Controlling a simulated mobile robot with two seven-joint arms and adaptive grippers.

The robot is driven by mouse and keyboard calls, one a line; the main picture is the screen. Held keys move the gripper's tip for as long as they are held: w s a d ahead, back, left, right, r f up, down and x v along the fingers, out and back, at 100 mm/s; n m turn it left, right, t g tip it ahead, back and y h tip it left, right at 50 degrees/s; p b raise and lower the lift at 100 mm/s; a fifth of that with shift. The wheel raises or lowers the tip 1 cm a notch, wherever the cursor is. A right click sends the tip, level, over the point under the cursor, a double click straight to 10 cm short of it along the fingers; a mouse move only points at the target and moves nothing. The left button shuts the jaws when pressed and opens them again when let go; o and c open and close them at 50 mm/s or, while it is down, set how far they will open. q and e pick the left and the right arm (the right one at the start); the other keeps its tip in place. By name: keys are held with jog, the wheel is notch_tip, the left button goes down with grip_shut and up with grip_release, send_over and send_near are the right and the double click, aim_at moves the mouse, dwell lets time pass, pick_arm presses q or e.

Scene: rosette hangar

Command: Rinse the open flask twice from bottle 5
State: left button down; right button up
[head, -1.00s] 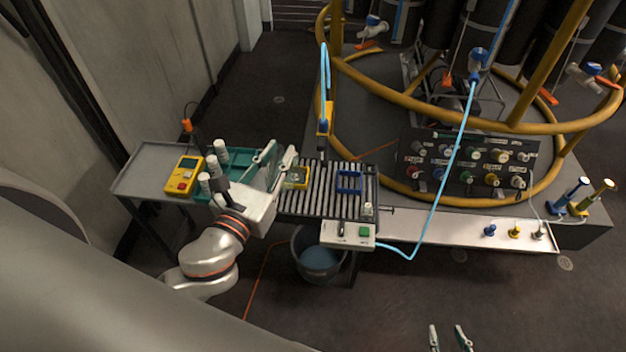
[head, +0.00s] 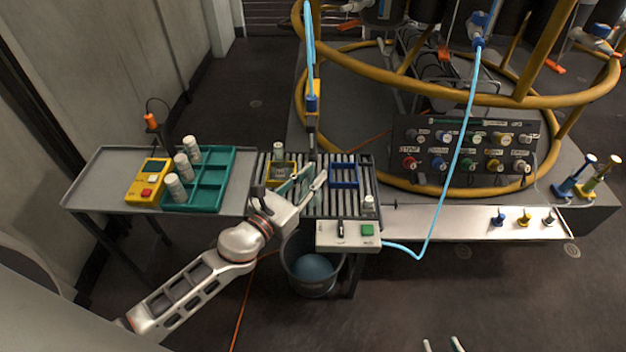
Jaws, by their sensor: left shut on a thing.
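My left gripper (head: 308,182) is over the roller rack, between the yellow frame and the blue frame. Its fingers stand apart around a clear, pale greenish vessel, apparently the flask, mostly hidden by the fingers. Three white-capped bottles (head: 183,165) stand along the left side of the teal tray (head: 222,185). Another white-capped container (head: 278,150) stands at the yellow frame (head: 270,181). A small white-topped one (head: 368,202) stands at the rack's right end. Numbers are too small to read, so I cannot tell which is bottle 5. My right gripper (head: 442,346) shows only two separated fingertips at the bottom edge.
A yellow meter (head: 148,182) sits on the grey side table (head: 100,182). A blue frame (head: 344,186) lies on the rollers. A yellow-blue nozzle (head: 312,105) with a blue hose hangs over the rack. A control box (head: 348,236) fronts it; a bucket (head: 298,274) stands below.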

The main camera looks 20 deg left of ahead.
pick_arm(q)
jog(key=w+a, duration=0.2)
jog(key=w, duration=0.4)
jog(key=shift+w, duration=0.4)
pick_arm(e)
jog(key=shift+s+f, duration=0.3)
jog(key=shift+f, duration=0.1)
dwell(0.4)
jog(key=shift+w+r, duration=0.1)
grip_shut()
dwell(1.0)
